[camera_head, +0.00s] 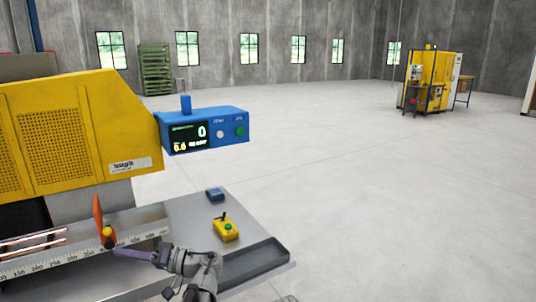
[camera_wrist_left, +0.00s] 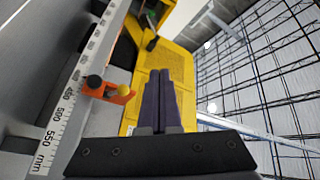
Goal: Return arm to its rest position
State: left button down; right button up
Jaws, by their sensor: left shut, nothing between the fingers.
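My left gripper (camera_head: 117,249) is over the front of the machine bench in the head view, beside the orange stop (camera_head: 98,222) with its yellow and black knobs. In the left wrist view its two dark fingers (camera_wrist_left: 158,78) are pressed together with nothing between them. The orange stop (camera_wrist_left: 121,95) stands to the left of the fingers there, apart from them. Copper tubes (camera_head: 35,240) lie along the ruler (camera_head: 75,259) at the left of the head view. My right gripper is in neither view.
The yellow machine (camera_head: 75,130) carries a blue display box (camera_head: 205,131). A yellow button box (camera_head: 225,229) and a small blue block (camera_head: 214,194) sit on the bench, near a dark tray (camera_head: 255,264). The floor to the right is open. Another yellow machine (camera_head: 430,80) stands far off.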

pick_arm(q)
jog(key=s+d+f+m+t+h+b, duration=0.15)
jog(key=d+f+m+h, duration=0.35)
jog(key=f, duration=0.8)
jog(key=s+d+f+m+h, duration=0.2)
jog(key=s+d+f+h, duration=0.2)
jog(key=d, duration=0.4)
jog(key=s+d+f+m+g+h+b, duration=0.1)
jog(key=s+d+f+m+h, duration=0.1)
jog(key=s+d+f+h, duration=0.2)
jog(key=s+d+f+m+h+b, duration=0.1)
jog(key=s+d+f+h, duration=0.3)
jog(key=d+f, duration=0.4)
jog(key=d+m+h, duration=0.1)
jog(key=d, duration=0.4)
jog(key=shift+d+f+h, duration=0.2)
jog(key=shift+d+h, duration=0.1)
jog(key=shift+h, duration=0.1)
